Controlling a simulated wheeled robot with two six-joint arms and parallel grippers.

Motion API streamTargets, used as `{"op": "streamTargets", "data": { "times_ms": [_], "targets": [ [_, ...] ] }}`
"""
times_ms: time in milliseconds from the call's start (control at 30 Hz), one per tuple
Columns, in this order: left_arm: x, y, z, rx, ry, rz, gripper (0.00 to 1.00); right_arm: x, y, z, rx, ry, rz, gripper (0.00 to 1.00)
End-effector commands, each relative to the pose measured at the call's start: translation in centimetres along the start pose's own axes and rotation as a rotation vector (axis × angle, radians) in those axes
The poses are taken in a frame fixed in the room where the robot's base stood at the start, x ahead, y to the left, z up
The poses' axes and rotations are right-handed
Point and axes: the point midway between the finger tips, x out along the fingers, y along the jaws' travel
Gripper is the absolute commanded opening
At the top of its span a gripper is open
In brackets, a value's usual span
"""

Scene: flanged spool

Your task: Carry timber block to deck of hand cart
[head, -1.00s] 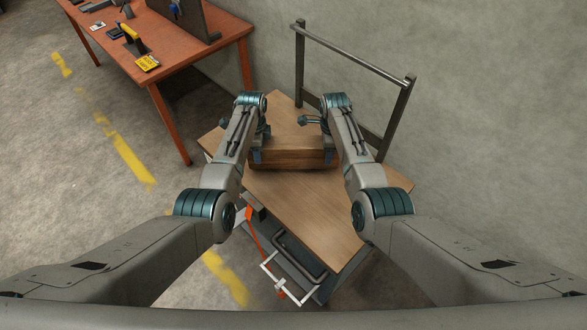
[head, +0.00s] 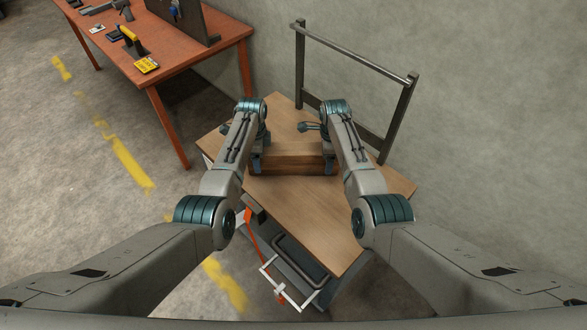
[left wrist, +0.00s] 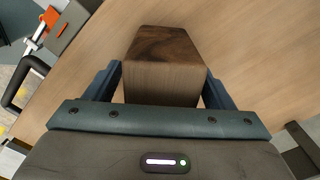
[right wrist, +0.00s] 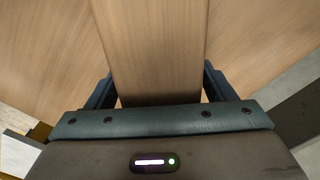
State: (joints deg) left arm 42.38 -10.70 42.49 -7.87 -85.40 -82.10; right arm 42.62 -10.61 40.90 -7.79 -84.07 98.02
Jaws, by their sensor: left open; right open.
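The timber block (head: 290,158) is a brown wooden bar lying across the deck (head: 300,205) of the hand cart, and it appears to rest on it. My left gripper (head: 257,160) is open at the block's left end; in the left wrist view the block (left wrist: 165,62) with its dark end grain sits between the fingers. My right gripper (head: 328,160) is open at the right end; in the right wrist view the block (right wrist: 155,50) runs between the fingers. The fingertips are partly hidden, so finger contact cannot be told.
The cart's dark push handle (head: 355,55) stands at the back right near the grey wall. An orange-red workbench (head: 205,55) with tools stands at the back left. A white and orange frame (head: 275,275) hangs at the cart's front edge. Floor on the left is clear.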

Motion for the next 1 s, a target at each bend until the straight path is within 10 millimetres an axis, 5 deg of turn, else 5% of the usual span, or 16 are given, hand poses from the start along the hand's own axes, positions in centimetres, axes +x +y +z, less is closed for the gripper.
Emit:
{"op": "streamTargets", "data": {
  "times_ms": [167,600,833,1000],
  "targets": [
    [-1.8,-0.1,0.0,0.000,0.001,-0.003,0.76,0.0,0.0,0.0,0.000,0.000,0.000,0.76],
    [-10.4,0.0,0.0,0.000,0.000,-0.003,0.76,0.0,0.0,-0.1,0.000,0.001,0.000,0.76],
    [-11.9,0.1,0.0,0.000,0.000,-0.001,0.76,-0.4,0.0,0.0,0.000,0.001,-0.001,0.76],
    [-11.9,0.1,0.0,0.000,0.000,-0.001,0.76,-2.6,-0.1,0.0,0.001,0.000,-0.004,0.76]
  ]
}}
